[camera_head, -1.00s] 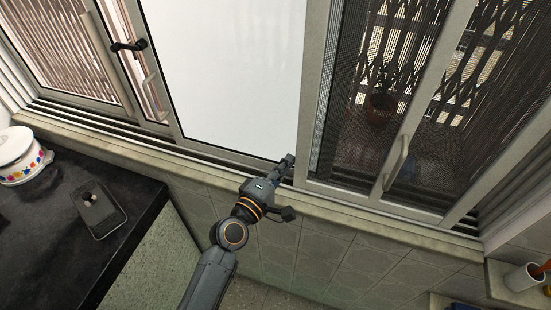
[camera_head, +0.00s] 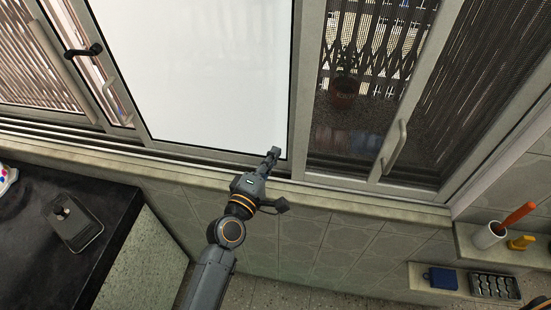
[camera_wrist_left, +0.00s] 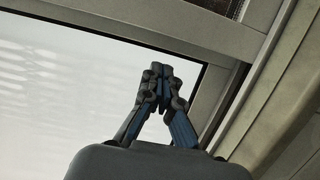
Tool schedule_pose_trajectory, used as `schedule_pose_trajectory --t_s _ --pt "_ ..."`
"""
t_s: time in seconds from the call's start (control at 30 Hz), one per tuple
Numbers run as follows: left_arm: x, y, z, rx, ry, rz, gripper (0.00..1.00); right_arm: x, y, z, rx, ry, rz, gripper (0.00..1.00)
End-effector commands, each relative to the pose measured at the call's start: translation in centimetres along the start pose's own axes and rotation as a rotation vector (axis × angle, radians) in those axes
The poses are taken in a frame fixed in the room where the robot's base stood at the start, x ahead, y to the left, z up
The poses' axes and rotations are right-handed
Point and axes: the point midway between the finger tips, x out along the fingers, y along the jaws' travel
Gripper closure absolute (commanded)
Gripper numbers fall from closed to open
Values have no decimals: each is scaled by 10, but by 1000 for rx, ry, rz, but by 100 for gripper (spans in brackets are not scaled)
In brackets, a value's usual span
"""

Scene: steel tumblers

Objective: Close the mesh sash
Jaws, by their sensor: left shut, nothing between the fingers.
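A dark, fine screen that looks like the mesh sash (camera_head: 475,85) shows at the right of the window, beside a grey stile with a pull handle (camera_head: 393,148). I cannot tell its full extent. A frosted sash (camera_head: 200,70) fills the middle, bounded on its right by another grey stile (camera_head: 305,90). My left gripper (camera_head: 272,153) is shut and empty at the lower right corner of the frosted sash, close to that stile. In the left wrist view its fingertips (camera_wrist_left: 162,72) meet in front of the pane; contact is unclear. My right gripper is not in view.
The sill (camera_head: 350,205) and tracks run below the sashes. A dark counter (camera_head: 50,260) with a small device (camera_head: 73,222) is at lower left. A shelf at right holds a white cup (camera_head: 489,235). A potted plant (camera_head: 344,92) stands beyond the window.

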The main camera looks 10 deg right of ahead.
Motion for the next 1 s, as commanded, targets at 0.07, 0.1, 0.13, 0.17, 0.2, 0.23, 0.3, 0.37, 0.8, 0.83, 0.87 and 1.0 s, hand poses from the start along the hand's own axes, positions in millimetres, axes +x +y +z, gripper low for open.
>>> schedule_pose_trajectory --t_s 0.07,0.1,0.13,0.17,0.2,0.23,0.3,0.37,0.8,0.83,0.87,1.0 --pt "-6 -3 -2 -1 0 -2 100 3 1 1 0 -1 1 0" --pt "-13 -3 -2 -2 1 -2 100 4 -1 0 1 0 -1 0" --pt "-18 -3 -2 -2 1 -2 100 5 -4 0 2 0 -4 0" --pt "-23 -3 -2 -2 0 -2 100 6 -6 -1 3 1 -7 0" --pt "-30 -3 -2 -2 0 -2 100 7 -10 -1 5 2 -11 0" --pt "-36 -4 -2 -2 1 -3 100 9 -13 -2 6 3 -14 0" --pt "-49 -3 -2 -1 1 -1 100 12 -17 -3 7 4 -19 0" --pt "-60 -4 -2 0 1 -3 100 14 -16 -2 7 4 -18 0" --pt "-100 0 -2 0 1 0 100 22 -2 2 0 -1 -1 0" --pt "-100 0 -2 0 1 0 100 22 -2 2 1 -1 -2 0" --pt "-100 0 -2 0 1 -1 100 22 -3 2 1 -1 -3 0" --pt "-99 -25 -4 34 4 -48 100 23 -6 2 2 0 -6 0"
